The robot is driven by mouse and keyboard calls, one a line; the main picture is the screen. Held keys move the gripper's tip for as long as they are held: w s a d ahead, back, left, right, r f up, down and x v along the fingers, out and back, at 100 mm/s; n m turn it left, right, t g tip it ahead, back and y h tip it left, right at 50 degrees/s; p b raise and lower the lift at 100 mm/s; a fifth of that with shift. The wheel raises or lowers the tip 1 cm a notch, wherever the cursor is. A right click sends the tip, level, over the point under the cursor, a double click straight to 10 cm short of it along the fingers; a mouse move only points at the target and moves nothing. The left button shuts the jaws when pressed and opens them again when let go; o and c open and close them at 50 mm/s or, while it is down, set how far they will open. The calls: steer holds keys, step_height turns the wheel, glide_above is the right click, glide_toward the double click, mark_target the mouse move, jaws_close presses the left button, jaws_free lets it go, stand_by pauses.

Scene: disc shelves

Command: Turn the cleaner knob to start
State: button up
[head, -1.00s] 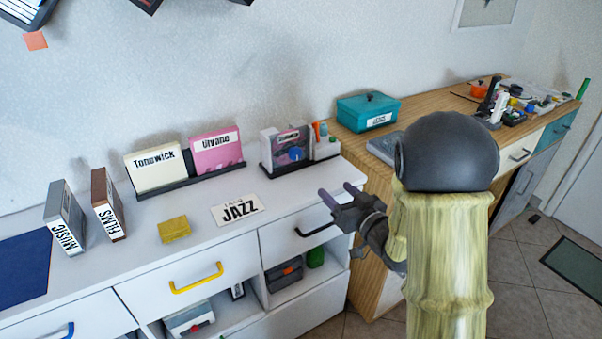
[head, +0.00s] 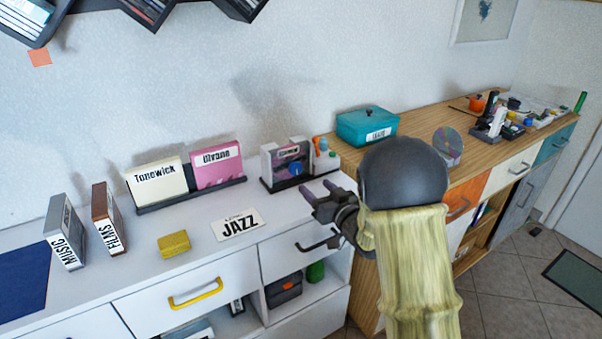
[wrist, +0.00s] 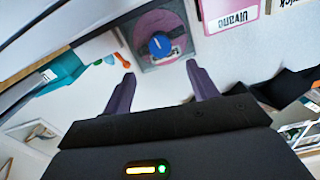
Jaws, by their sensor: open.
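The cleaner is a grey box with a pink disc face and a blue knob (head: 296,168), standing at the right end of the white cabinet top. In the wrist view the blue knob (wrist: 160,44) lies beyond and between my fingertips, not touched. My gripper (head: 320,195) is open and empty, just in front of and to the right of the cleaner, above the cabinet's front edge. Its two purple fingers (wrist: 162,82) are spread apart in the wrist view.
A JAZZ card (head: 238,225) lies in front. A teal box (head: 367,127) sits on the wooden counter.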

mark_target(297, 169)
steer(key=x, duration=0.9)
steer(key=c, duration=1)
